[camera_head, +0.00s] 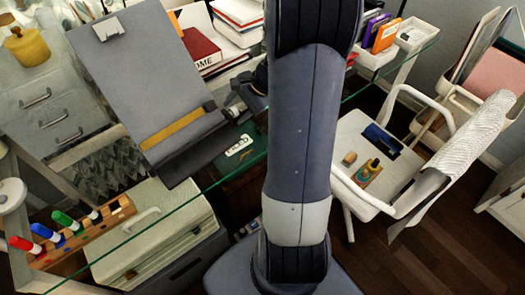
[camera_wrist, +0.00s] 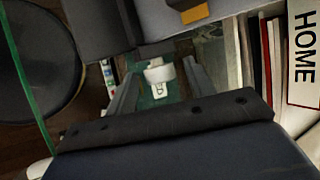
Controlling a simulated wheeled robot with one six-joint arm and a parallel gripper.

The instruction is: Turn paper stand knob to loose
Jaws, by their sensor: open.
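The paper stand (camera_head: 135,65) is a tilted grey board with a clip at its top and a yellow strip near its lower ledge. Its dark lower part also shows at the top of the wrist view (camera_wrist: 98,25). A small white round piece, which looks like the knob (camera_wrist: 160,74), is in the middle of the wrist view. My gripper (camera_wrist: 160,68) is open, with one grey finger on each side of the knob. I cannot tell whether either finger touches it. In the head view my arm hides part of the area beside the stand.
A pen rack (camera_head: 85,235) and a pale green case (camera_head: 150,235) are at front left. A white chair (camera_head: 375,160) is at right.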

